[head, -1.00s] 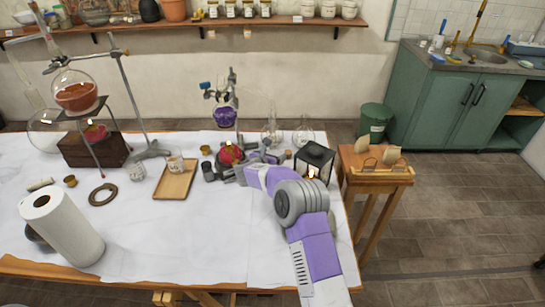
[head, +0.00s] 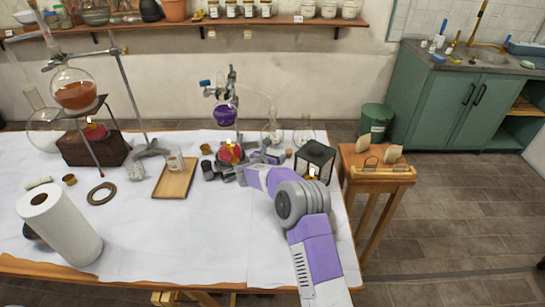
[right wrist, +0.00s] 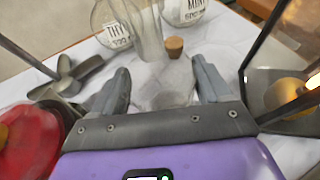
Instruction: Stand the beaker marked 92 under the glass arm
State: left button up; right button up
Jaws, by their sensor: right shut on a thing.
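My right gripper (right wrist: 165,88) is shut on a clear glass vessel (right wrist: 174,97), apparently a beaker; no mark on it is readable. In the head view the right gripper (head: 264,155) is low over the table, right of the red burner (head: 230,154), and the held glass cannot be made out. The thin glass arm (head: 258,92) runs from the stand with the purple flask (head: 224,114) down to the right. A clear glass tube (right wrist: 148,30) comes down just beyond my fingers in the wrist view. I cannot tell whether the vessel is directly under it. My left gripper is out of view.
Two labelled round flasks, THY (right wrist: 115,25) and MINT (right wrist: 187,10), stand close behind. A cork (right wrist: 174,46) lies nearby. A black lantern (head: 315,161) is close on the right. A wooden tray (head: 173,184) is to the left. The front middle of the table is clear.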

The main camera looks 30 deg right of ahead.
jog(key=o, duration=1)
jog(key=shift+s+a, duration=0.1)
jog(key=shift+s+a+b, duration=0.65)
jog(key=shift+a+b, duration=0.15)
jog(key=shift+a, duration=0.2)
jog(key=shift+s+a+b, duration=0.65)
jog(key=shift+a+b, duration=0.1)
jog(key=shift+a, duration=0.2)
jog(key=shift+s+a, duration=0.7)
jog(key=shift+a, duration=0.3)
jog(key=shift+s+a, duration=0.75)
jog(key=shift+a, duration=0.35)
